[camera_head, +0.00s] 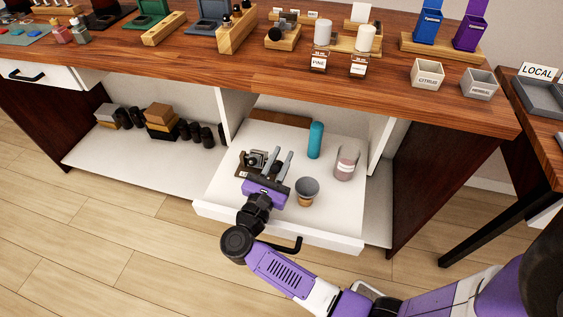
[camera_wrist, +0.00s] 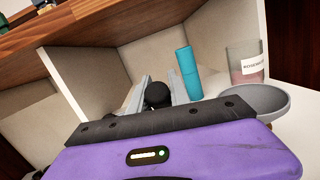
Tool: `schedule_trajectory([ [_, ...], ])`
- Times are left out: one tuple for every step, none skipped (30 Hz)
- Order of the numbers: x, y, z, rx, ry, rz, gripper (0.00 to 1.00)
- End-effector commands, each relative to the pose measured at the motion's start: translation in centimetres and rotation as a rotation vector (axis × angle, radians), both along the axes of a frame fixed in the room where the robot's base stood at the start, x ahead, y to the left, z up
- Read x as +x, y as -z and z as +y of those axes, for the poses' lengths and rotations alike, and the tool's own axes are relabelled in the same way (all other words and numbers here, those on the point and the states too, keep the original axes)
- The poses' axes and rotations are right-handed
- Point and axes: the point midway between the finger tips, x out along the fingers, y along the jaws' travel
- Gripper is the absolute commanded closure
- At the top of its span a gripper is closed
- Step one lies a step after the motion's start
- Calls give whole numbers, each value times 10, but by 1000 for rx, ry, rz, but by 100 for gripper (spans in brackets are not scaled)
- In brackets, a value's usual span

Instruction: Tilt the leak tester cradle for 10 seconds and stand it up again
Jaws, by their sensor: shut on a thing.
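The leak tester cradle (camera_head: 256,158), a small dark and grey device on a brown base, stands on the pulled-out white drawer under the bench. My gripper (camera_head: 270,161) reaches in over the drawer from the front, beside and partly over the cradle. In the wrist view, a round black knob (camera_wrist: 157,95) sits between my gripper's two grey fingers (camera_wrist: 152,101), which are shut on it. It looks to be part of the cradle. My gripper hides much of the cradle, so I cannot tell its exact tilt.
Right of my gripper on the drawer (camera_head: 220,197) are a teal cylinder (camera_head: 316,140), a labelled glass jar (camera_head: 346,164) and a grey bowl on a tan base (camera_head: 306,190). The wooden bench top (camera_head: 300,76) overhangs behind. A white divider (camera_head: 236,112) stands at left.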

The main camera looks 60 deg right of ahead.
Motion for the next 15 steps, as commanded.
schedule_trajectory([
  [0, 2, 1, -1, -4, -3, 100],
  [0, 1, 1, -2, -4, -3, 100],
  [0, 1, 1, -3, -4, -3, 100],
  [0, 0, 1, -3, -3, -3, 100],
  [0, 0, 1, -3, -3, -2, 100],
  [0, 0, 1, -2, -3, -2, 100],
  [0, 0, 1, -2, -3, -2, 100],
  [0, 0, 1, -2, -3, -2, 100],
  [0, 0, 1, -2, -3, -2, 100],
  [0, 0, 1, -2, -3, -2, 100],
  [0, 0, 1, -2, -3, -2, 71],
  [0, 0, 1, -2, -3, -2, 63],
  [0, 0, 1, -2, -3, -2, 57],
  [0, 0, 1, -3, -3, -1, 55],
  [0, 0, 1, -3, -2, -1, 55],
])
